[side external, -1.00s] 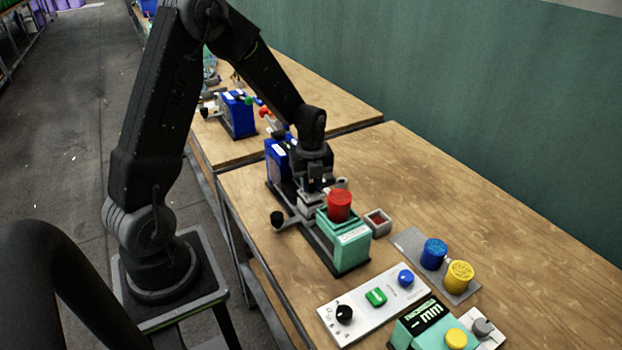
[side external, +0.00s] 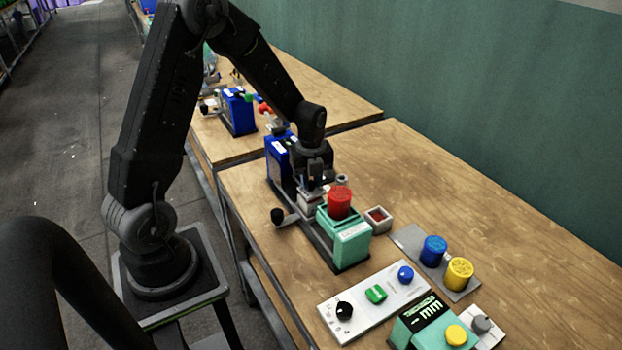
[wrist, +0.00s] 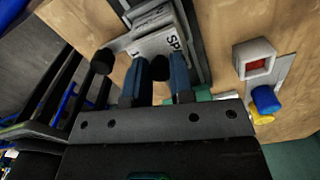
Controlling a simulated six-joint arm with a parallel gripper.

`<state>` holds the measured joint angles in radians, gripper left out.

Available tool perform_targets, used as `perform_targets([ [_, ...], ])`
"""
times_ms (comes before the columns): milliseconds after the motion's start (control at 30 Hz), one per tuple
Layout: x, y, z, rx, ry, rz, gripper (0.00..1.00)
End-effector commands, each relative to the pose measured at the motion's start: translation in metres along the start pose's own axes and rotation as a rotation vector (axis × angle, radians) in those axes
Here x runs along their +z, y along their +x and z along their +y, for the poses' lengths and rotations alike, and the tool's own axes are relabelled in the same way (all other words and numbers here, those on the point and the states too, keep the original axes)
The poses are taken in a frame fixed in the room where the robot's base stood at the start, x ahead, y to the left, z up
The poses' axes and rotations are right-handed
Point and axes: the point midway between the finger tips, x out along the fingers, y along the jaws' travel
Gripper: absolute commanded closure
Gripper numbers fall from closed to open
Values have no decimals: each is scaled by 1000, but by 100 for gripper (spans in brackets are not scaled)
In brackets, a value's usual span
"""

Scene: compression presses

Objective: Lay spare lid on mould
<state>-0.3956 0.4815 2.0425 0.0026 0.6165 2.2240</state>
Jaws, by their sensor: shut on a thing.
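My gripper (side external: 318,182) is low over the press, between its blue end block (side external: 277,160) and its green end block (side external: 345,242). In the wrist view the gripper (wrist: 160,72) is shut on the spare lid (wrist: 160,44), a pale grey plate with black lettering starting "SP". The fingers cover part of the lid. In the side view a pale block (side external: 309,206) shows just under the gripper; I cannot tell lid from mould there. Whether the lid touches the mould is hidden.
A red cylinder (side external: 339,203) stands on the green block, close to the gripper. A black-knobbed handle (side external: 279,216) sticks out left. A small grey box with red inside (side external: 377,220) is at the right. Blue (side external: 433,250) and yellow (side external: 459,273) cylinders stand farther right. The back right tabletop is clear.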

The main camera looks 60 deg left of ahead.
Motion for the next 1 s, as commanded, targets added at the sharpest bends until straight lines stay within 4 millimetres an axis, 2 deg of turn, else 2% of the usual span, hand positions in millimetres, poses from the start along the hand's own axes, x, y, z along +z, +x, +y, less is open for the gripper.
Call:
perform_targets([
  [967,0,14,0,1,0,0,100],
  [1000,0,14,0,0,0,0,74],
])
